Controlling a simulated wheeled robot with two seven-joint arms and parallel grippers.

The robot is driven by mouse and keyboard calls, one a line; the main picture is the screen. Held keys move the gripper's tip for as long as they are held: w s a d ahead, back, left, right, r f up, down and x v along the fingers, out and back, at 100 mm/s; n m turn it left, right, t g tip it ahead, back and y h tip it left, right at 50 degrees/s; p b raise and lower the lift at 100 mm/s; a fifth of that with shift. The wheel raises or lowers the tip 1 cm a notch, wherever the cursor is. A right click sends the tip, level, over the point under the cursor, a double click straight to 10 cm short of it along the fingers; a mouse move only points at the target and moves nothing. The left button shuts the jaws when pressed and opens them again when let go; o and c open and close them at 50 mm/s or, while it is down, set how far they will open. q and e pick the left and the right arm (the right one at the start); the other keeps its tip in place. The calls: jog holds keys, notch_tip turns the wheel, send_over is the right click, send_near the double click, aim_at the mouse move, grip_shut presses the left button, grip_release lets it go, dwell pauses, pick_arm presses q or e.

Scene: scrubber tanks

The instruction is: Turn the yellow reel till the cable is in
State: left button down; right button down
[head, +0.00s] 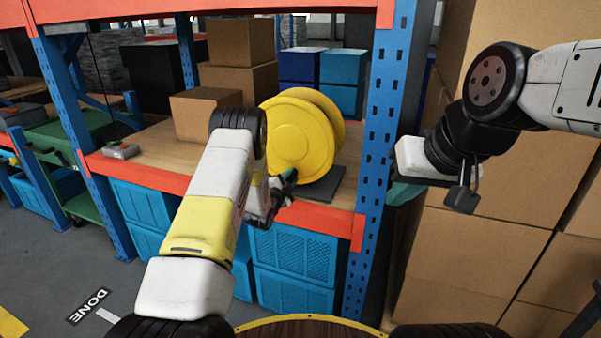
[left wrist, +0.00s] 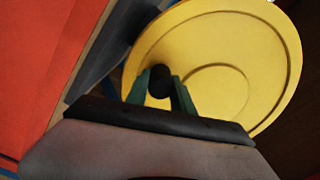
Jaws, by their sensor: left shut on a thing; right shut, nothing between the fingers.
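The yellow reel (head: 300,135) stands on a dark base plate (head: 322,188) on the wooden shelf. Its near disc fills much of the left wrist view (left wrist: 225,65). My left gripper (head: 284,184) is at the lower near side of the reel. In the left wrist view its green fingers (left wrist: 160,92) are shut on a black knob (left wrist: 160,80) in front of the disc. My right gripper (head: 402,190) is shut and empty, right of the blue post and away from the reel.
Cardboard boxes (head: 237,80) stand on the shelf left of the reel. A blue rack post (head: 385,130) rises to its right, with stacked cartons (head: 480,250) beyond. Blue crates (head: 295,285) fill the space below. A small grey box (head: 121,151) lies at the shelf's left end.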

aim_at(278, 166)
pick_arm(q)
jog(key=a+m, duration=0.2)
jog(key=w+a+m, duration=0.1)
jog(key=a+m, duration=0.1)
jog(key=w+a+m, duration=0.1)
jog(key=a+m, duration=0.2)
jog(key=shift+w+r, duration=0.1)
jog(key=shift+r, duration=0.25)
jog(key=w+a+r+m, duration=0.2)
jog(key=a+r+m, duration=0.4)
jog(key=r+m, duration=0.3)
jog(key=shift+m, duration=0.6)
jog(key=shift+a+r, duration=0.1)
jog(key=c, duration=1.1)
grip_release()
jog(key=v, duration=0.7)
jog(key=shift+s, duration=0.35)
